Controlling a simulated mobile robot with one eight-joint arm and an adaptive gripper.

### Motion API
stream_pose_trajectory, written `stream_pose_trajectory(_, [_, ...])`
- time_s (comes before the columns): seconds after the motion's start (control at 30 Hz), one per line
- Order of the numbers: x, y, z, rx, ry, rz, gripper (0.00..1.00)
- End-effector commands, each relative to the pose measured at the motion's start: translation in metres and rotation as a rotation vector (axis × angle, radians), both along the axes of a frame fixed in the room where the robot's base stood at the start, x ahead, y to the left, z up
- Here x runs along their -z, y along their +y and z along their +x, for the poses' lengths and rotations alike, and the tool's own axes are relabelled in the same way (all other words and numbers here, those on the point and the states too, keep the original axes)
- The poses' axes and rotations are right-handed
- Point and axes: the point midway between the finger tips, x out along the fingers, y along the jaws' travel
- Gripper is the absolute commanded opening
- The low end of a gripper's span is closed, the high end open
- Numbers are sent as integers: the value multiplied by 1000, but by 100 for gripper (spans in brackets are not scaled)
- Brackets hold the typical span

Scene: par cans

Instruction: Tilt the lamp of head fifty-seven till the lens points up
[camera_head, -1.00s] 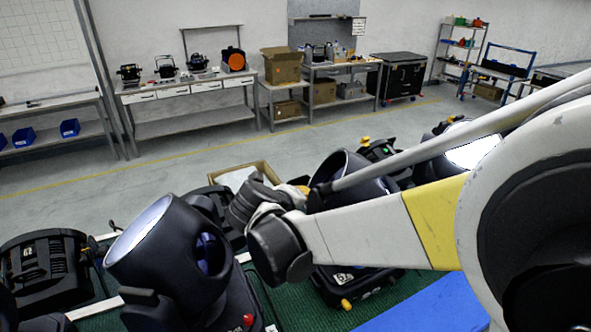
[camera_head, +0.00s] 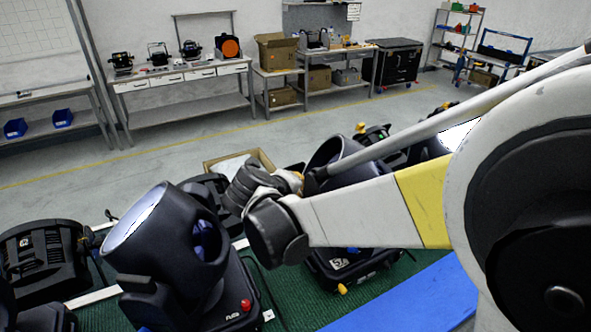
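Several black moving-head lamps stand on a green surface (camera_head: 95,318). The near left lamp (camera_head: 165,240) has its pale lens tilted up and to the left; its base (camera_head: 238,312) has a small red part. A middle lamp (camera_head: 335,153) stands behind my arm, its open rim upward, its lens mostly hidden. Its base (camera_head: 345,262) bears a white number label, too small to read surely. A right lamp (camera_head: 455,138) shows a bright lens. My wrist is in front of the middle lamp. My gripper's fingers are hidden, so I cannot tell open from shut or any contact.
A black unit (camera_head: 45,258) lies at the left. An open cardboard box (camera_head: 262,157) is behind the lamps. A blue strip (camera_head: 425,298) lies at front right. Workbenches (camera_head: 185,80) and a black case (camera_head: 392,62) stand at the back wall, with clear floor before them.

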Motion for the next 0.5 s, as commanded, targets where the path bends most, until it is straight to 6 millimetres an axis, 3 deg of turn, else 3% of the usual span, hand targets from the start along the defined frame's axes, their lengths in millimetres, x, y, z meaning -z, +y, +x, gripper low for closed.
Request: stream_pose_trajectory(0.5, [-49, -7, -1, 2, 0, -5, 0])
